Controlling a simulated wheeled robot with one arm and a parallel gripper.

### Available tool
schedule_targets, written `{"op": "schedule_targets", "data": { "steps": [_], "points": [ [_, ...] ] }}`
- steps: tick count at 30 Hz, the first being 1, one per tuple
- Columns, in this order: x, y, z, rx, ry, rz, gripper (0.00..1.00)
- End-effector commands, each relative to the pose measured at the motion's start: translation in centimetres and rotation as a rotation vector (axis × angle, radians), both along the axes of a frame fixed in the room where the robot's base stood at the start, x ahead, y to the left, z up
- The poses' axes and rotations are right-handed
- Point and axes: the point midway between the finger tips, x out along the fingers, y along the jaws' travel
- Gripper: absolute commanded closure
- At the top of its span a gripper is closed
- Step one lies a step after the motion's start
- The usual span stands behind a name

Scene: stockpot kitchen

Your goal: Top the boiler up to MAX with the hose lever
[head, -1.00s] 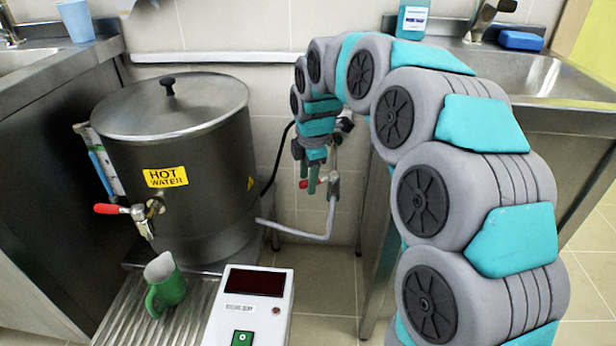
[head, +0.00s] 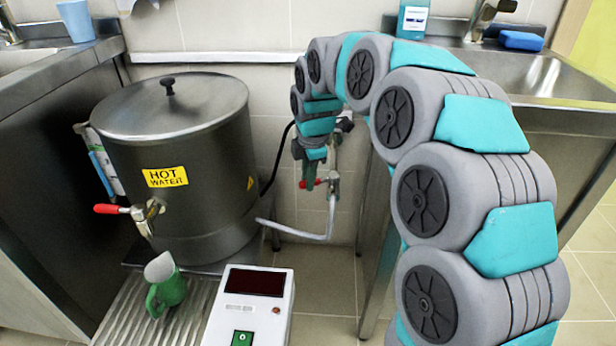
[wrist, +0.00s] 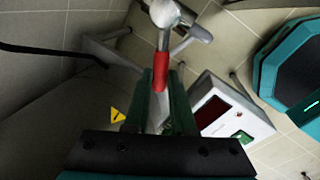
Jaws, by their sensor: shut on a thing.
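The steel boiler (head: 185,165) with a yellow HOT WATER label stands at the left in the head view, its lid on. Its sight gauge (head: 102,165) on the left side shows some blue; the level against MAX is too small to read. My gripper (head: 311,174) is shut on the lever. In the wrist view, the red lever (wrist: 162,68) lies between the green fingers (wrist: 161,88).
The boiler's red-handled tap (head: 128,210) points over a drip tray (head: 122,305) holding a green jug (head: 166,287). A white box with a dark display (head: 250,305) stands in front. Steel sinks flank both sides.

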Motion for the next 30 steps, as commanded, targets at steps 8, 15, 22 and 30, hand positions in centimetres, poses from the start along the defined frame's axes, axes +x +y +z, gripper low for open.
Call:
{"op": "schedule_targets", "data": {
  "steps": [8,15,22,30],
  "points": [
    [0.0,0.0,0.0,0.0,0.001,0.0,1.0],
    [0.0,0.0,0.0,0.0,0.001,0.0,1.0],
    [0.3,0.1,0.1,-0.002,0.0,-0.041,1.0],
    [2.2,0.6,0.1,-0.002,-0.002,-0.307,1.0]
  ]
}}
